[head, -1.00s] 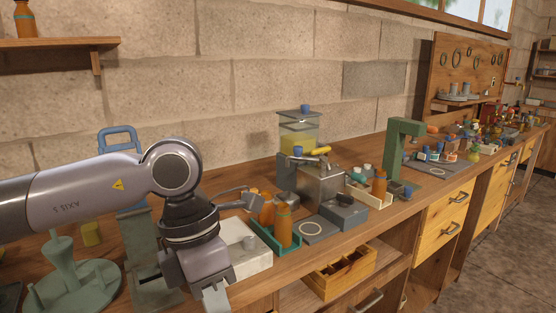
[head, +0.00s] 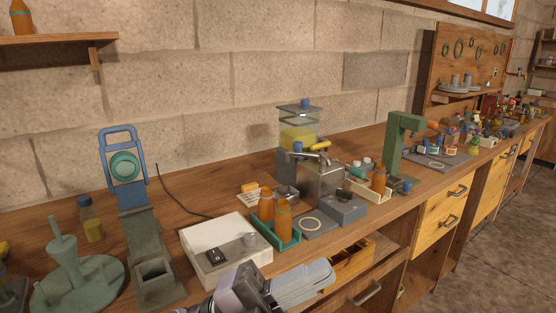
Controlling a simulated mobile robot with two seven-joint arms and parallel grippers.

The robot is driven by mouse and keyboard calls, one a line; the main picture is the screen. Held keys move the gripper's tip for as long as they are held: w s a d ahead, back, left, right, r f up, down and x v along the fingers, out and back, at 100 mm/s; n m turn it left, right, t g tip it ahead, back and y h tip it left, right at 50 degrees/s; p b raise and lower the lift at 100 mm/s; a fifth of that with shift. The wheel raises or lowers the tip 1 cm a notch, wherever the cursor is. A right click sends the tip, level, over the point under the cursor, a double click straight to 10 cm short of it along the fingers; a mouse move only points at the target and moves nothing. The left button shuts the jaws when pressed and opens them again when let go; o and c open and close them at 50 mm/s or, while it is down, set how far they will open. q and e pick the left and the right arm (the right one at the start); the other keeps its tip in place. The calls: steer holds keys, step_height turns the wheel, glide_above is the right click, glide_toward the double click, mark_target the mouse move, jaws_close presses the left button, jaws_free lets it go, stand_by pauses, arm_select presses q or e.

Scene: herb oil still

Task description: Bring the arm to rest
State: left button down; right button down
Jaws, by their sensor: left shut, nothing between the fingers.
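My left gripper (head: 312,276) shows at the bottom centre of the head view, low in front of the bench edge. It is shut and empty, its light grey fingers pointing right. Most of the arm behind it is outside the picture. The fingers overlap the open wooden drawer box in the picture; I see no contact with anything. My right gripper is not in view.
On the wooden bench (head: 185,214) near the gripper stand a white box with a dark switch (head: 222,247) and a green tray (head: 290,244) with amber bottles (head: 284,221). A green stand (head: 78,285) is at left. A wooden drawer box (head: 352,262) sits below the bench top.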

arm_select(q)
steer(key=w+a+f+n+t+y+p, duration=0.1)
steer(key=w+a+f+n+t+y, duration=0.2)
steer(key=a+f+n+t+y, duration=0.6)
steer(key=w+a+f+n+t+y, duration=0.2)
steer(key=w+f+n+t+y, duration=0.3)
steer(key=n, duration=0.7)
steer(key=s+a+f+n+g+y, duration=0.2)
steer(key=s+a+f, duration=0.2)
steer(key=f, duration=0.3)
steer(key=s+a+f+n+g+y, duration=0.2)
steer(key=s+a+f+n+y, duration=0.1)
steer(key=s+f, duration=0.4)
steer(key=s+a+f+n+g+y+p, duration=0.1)
steer(key=s+a+f+n+g+y, duration=0.1)
steer(key=s+a+f, duration=0.3)
step_height(320, 180, down, 4)
steer(key=shift+s+a+r+n+y, duration=0.25)
steer(key=shift+s+a+n+y, duration=0.1)
steer(key=shift+a+n, duration=0.2)
